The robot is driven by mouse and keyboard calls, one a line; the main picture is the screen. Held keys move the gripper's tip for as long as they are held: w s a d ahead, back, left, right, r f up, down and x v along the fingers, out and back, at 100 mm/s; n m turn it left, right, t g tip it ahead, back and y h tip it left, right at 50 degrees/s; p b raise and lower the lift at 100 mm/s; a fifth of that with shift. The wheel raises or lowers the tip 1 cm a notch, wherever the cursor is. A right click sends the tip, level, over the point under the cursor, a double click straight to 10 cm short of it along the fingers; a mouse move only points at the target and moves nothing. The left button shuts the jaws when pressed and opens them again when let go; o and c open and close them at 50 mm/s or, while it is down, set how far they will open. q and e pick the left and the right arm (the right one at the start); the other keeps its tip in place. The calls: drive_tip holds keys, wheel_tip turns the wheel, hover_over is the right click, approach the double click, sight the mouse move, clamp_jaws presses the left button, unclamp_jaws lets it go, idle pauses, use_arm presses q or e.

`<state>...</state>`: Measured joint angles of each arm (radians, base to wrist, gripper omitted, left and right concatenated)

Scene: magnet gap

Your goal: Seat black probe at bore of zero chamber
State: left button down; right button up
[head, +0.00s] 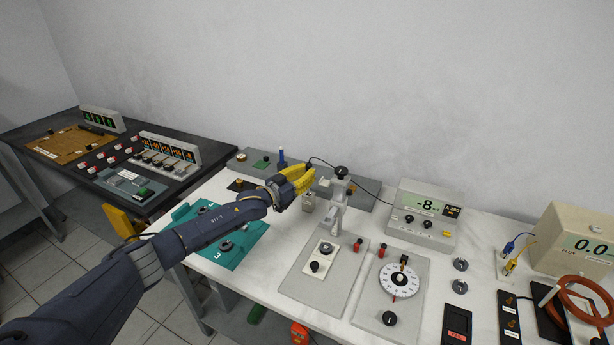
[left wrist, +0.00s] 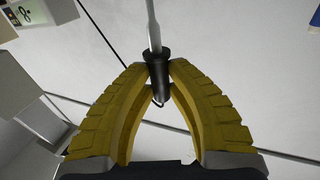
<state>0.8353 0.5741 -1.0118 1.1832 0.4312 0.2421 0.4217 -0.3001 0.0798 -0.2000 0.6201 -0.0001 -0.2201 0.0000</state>
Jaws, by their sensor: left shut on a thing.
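My left gripper (head: 308,178) is above the back middle of the white table. Its yellow fingers also show in the left wrist view (left wrist: 158,72), shut on the black probe (left wrist: 157,70). The probe has a dark body and a thin grey rod that runs up out of that picture. In the head view the probe is mostly hidden by the fingers. A small grey block (head: 308,204) sits just below the gripper; I cannot tell whether it is the zero chamber or see a bore in it. My right gripper is not in view.
A grey stand (head: 337,205) with a black knob is close to the gripper's right. A blue upright piece (head: 282,157) stands behind it. A meter (head: 424,213) reading -8 stands to the right, with a cable toward the gripper. A teal mat (head: 240,251) lies below my arm.

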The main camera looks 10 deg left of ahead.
sight(307, 166)
use_arm(q)
drive_tip(key=shift+r, duration=0.7)
drive_tip(key=shift+r, duration=0.1)
drive_tip(key=shift+f, duration=3.65)
idle(1.2)
drive_tip(key=c, duration=1.3)
unclamp_jaws()
wheel_tip(307, 166, up, 10)
